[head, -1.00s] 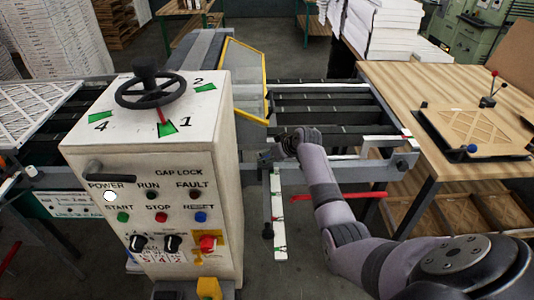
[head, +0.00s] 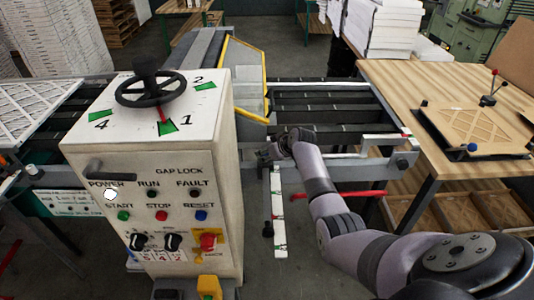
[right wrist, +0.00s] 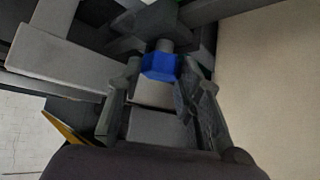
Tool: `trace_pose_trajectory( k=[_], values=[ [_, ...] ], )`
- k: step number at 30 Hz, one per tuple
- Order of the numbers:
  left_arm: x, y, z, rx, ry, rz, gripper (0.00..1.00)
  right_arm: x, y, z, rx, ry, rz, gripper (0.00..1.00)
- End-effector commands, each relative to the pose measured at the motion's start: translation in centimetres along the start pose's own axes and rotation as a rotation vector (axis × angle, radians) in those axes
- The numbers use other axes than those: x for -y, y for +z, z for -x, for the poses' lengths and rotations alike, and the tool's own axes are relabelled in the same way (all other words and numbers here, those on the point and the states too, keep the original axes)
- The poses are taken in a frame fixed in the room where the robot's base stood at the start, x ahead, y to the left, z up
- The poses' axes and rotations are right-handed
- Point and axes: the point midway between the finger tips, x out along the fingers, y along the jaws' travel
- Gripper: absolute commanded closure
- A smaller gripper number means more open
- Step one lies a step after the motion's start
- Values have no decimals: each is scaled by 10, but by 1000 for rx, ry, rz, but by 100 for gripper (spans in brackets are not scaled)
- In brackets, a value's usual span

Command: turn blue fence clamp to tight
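The blue fence clamp shows in the right wrist view as a blue faceted knob (right wrist: 160,66) on a short grey stem. My right gripper (right wrist: 155,88) is open, with one finger on each side below the knob. I cannot tell whether either finger touches it. In the head view my right gripper (head: 265,156) is at the rail just right of the control cabinet, and the clamp is hidden there. My left gripper is not in view.
The control cabinet (head: 150,125) with a black handwheel (head: 150,90) stands close left of my right gripper. A white scale strip (head: 278,210) hangs below it, with a red bar (head: 345,194) to the right. A wooden table (head: 400,85) is at right.

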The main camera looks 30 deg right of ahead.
Motion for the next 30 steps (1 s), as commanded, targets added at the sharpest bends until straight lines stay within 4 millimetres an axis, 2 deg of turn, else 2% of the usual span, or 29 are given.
trace_pose_trajectory(
  k=[11, 20, 30],
  values=[
    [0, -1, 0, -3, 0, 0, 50, 0, 0, 0, 0, 1, 0, 95],
    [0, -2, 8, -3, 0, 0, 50, 1, -1, 2, 2, 32, -30, 95],
    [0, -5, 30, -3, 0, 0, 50, 5, -2, 1, 1, 188, -187, 95]
  ],
)
